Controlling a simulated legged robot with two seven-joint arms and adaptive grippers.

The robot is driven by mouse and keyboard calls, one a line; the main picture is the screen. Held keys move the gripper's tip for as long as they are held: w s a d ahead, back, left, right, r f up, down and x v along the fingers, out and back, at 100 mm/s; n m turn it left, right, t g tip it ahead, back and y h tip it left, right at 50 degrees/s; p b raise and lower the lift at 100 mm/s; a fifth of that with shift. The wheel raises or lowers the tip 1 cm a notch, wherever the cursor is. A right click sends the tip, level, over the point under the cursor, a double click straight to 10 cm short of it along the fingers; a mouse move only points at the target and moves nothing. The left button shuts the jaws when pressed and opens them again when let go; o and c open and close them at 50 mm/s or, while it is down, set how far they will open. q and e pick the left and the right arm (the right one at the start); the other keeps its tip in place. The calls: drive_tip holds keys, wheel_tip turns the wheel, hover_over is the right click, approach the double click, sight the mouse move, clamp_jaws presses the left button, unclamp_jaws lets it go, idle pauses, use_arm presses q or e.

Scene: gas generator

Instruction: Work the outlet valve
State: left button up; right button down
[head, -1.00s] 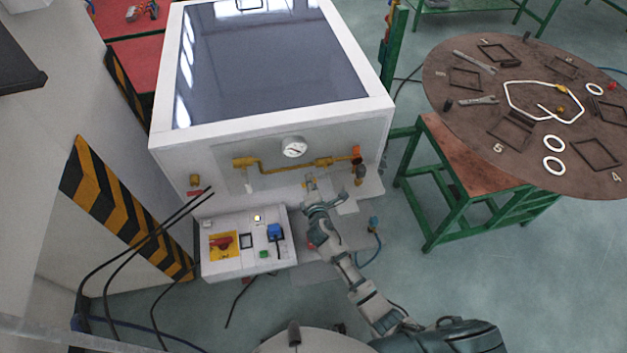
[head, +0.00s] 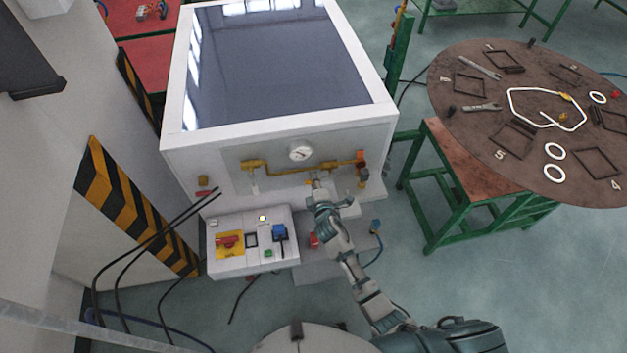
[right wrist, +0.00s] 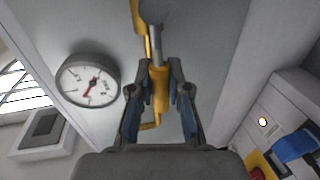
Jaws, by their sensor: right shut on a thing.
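The yellow pipe (head: 290,171) runs across the front of the white generator cabinet below a round pressure gauge (head: 300,153). My right gripper (head: 317,184) is at the pipe's middle-right part, below and right of the gauge. In the right wrist view, my right gripper's two fingers (right wrist: 160,100) are closed around a yellow valve handle (right wrist: 159,82), and the gauge (right wrist: 87,80) is left of them. The handle's far end and the exact finger contact are partly hidden. My left gripper is out of view.
A control box (head: 252,242) with a red switch and a blue switch stands below left of the pipe. Black cables (head: 150,235) hang at the left. A round table (head: 480,125) with tools and rings is at the right.

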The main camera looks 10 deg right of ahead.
drive_tip(key=shift+d, duration=0.1)
drive_tip(key=c, duration=1.1)
unclamp_jaws()
drive_tip(key=shift+d, duration=0.1)
drive_tip(key=shift+s, duration=0.1)
drive_tip(key=s+r, duration=0.2)
drive_tip(key=s, duration=0.9)
drive_tip(key=shift+s+d, duration=0.2)
drive_tip(key=shift+s, duration=0.05)
